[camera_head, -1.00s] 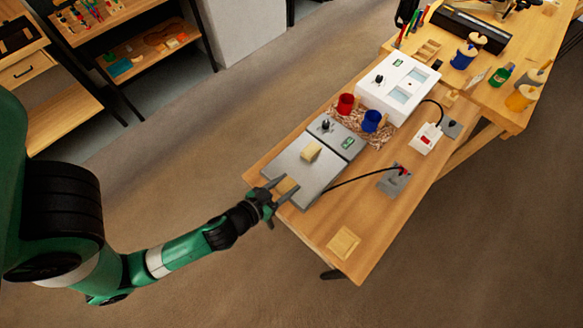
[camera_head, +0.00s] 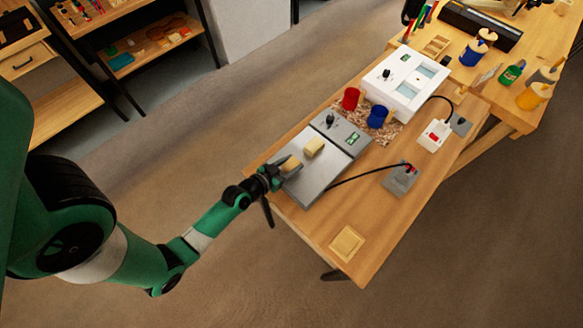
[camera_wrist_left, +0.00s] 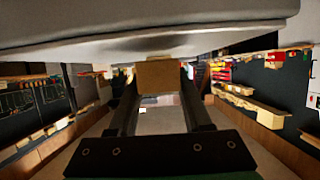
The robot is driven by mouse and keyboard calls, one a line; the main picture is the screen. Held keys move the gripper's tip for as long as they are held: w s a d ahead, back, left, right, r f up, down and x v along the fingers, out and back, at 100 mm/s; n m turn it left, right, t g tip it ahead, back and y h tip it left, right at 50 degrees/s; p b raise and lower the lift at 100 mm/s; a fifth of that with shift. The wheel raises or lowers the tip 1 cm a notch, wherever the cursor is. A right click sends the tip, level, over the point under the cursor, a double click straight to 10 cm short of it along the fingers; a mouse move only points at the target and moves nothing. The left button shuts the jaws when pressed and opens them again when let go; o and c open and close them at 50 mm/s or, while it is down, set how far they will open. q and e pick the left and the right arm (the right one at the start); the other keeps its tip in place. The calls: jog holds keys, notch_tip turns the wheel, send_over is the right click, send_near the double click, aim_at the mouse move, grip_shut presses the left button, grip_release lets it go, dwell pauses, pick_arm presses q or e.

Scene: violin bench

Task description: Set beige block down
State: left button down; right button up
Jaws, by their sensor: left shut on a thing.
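My left gripper (camera_head: 281,171) is shut on a beige block (camera_head: 290,165) at the left part of a grey flat-topped plate device (camera_head: 318,176). The held block also shows between the fingertips in the left wrist view (camera_wrist_left: 158,74). I cannot tell whether it touches the plate. A second beige block (camera_head: 314,147) lies on the plate, just right of the held one and apart from it. My right gripper is not in view.
Red (camera_head: 352,98) and blue (camera_head: 378,116) containers stand behind the plate, near a white device (camera_head: 404,80). A black cable runs from the plate to a grey socket box (camera_head: 401,178). A pale square tray (camera_head: 346,243) lies on the clear front bench end.

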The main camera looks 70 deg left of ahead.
pick_arm(q)
jog(key=shift+f, duration=0.65)
jog(key=shift+r, duration=0.1)
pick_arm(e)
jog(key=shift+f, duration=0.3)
pick_arm(q)
jog(key=shift+c, duration=1.7)
grip_release()
jog(key=shift+s+d, duration=0.1)
jog(key=b+v, duration=0.1)
jog(key=v, duration=1.1)
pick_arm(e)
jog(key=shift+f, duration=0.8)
pick_arm(q)
jog(key=shift+r, duration=0.1)
